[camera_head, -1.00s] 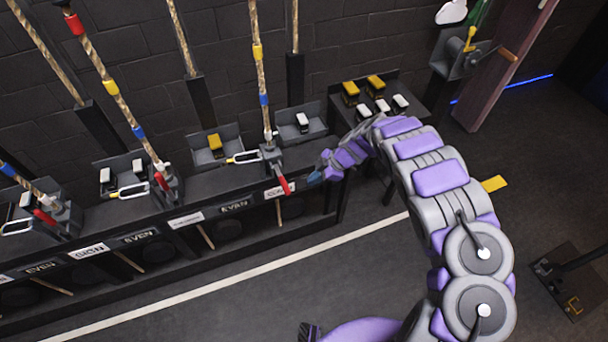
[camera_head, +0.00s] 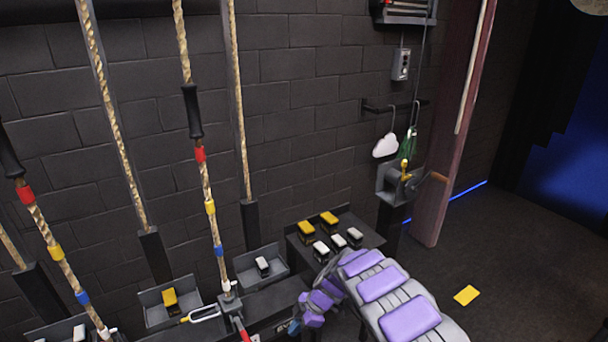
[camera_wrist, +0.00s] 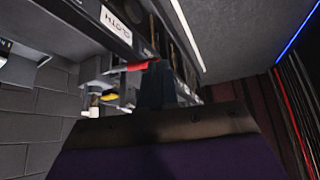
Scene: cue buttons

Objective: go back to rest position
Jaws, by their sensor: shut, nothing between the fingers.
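My gripper (camera_head: 294,326) is at the end of my purple and grey arm, low in the head view, in front of the button shelf. Its fingers are small here and partly cut off from clear sight, but they look closed and empty. In the wrist view a dark gripper part (camera_wrist: 165,125) fills the lower middle. The cue buttons, yellow (camera_head: 329,218) and white (camera_head: 338,242), sit on a dark panel (camera_head: 366,236) just beyond my arm. The gripper appears apart from them.
Ropes with coloured bands (camera_head: 210,207) hang along the brick wall to the left. A crank box (camera_head: 394,183) is mounted by a wooden post (camera_head: 443,150) at the right. The dark floor at right is open, with a yellow marker (camera_head: 467,295).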

